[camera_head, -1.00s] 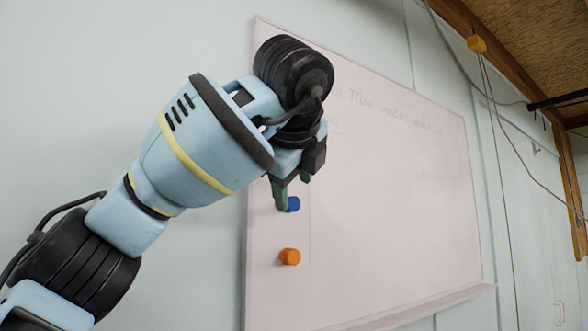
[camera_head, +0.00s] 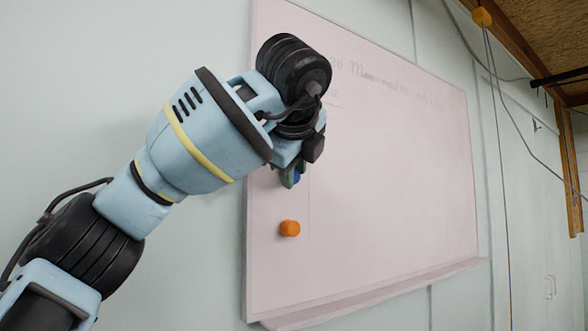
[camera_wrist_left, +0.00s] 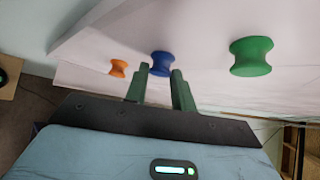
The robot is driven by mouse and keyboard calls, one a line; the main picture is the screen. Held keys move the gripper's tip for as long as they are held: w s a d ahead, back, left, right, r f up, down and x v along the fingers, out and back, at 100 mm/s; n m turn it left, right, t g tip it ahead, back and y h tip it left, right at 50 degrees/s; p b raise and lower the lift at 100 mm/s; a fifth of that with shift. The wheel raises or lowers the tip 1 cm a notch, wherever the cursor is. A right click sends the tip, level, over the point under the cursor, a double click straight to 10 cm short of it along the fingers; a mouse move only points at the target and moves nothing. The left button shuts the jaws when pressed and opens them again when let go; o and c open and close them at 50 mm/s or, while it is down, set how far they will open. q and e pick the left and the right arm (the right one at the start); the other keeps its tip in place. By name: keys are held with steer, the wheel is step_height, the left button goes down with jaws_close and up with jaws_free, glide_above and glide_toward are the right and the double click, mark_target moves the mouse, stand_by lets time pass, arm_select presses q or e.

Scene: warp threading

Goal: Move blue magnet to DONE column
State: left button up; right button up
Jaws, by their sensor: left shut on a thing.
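The blue magnet (camera_head: 297,177) is at the left part of the whiteboard (camera_head: 390,190), mostly covered by my left gripper (camera_head: 291,180) in the head view. In the left wrist view the blue magnet (camera_wrist_left: 161,63) sits between the fingertips of my left gripper (camera_wrist_left: 161,75), which is shut on it. I cannot tell whether the magnet touches the board. A faint vertical line runs down the board just right of the magnet. Handwriting shows along the top, partly hidden by my arm; I cannot read a DONE heading. My right gripper is not in view.
An orange magnet (camera_head: 289,228) is on the board below the blue one. A green magnet (camera_wrist_left: 251,56) shows in the left wrist view on the other side, hidden by my arm in the head view. The board's middle and right are clear. A ledge runs along its bottom edge.

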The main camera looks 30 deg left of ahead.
arm_select(q)
steer(key=shift+w+d, duration=0.1)
steer(key=shift+c, duration=0.4)
steer(key=shift+w+d, duration=0.6)
steer(key=shift+w, duration=0.9)
steer(key=shift+w+d, duration=0.6)
steer(key=shift+w, duration=0.85)
steer(key=shift+w+d, duration=0.6)
steer(key=shift+w, duration=0.9)
steer(key=shift+w, duration=0.1)
steer(key=o, duration=1)
steer(key=shift+w+f, duration=0.1)
steer(key=shift+w, duration=0.1)
steer(key=shift+s, duration=0.1)
steer(key=shift+v, duration=3.9)
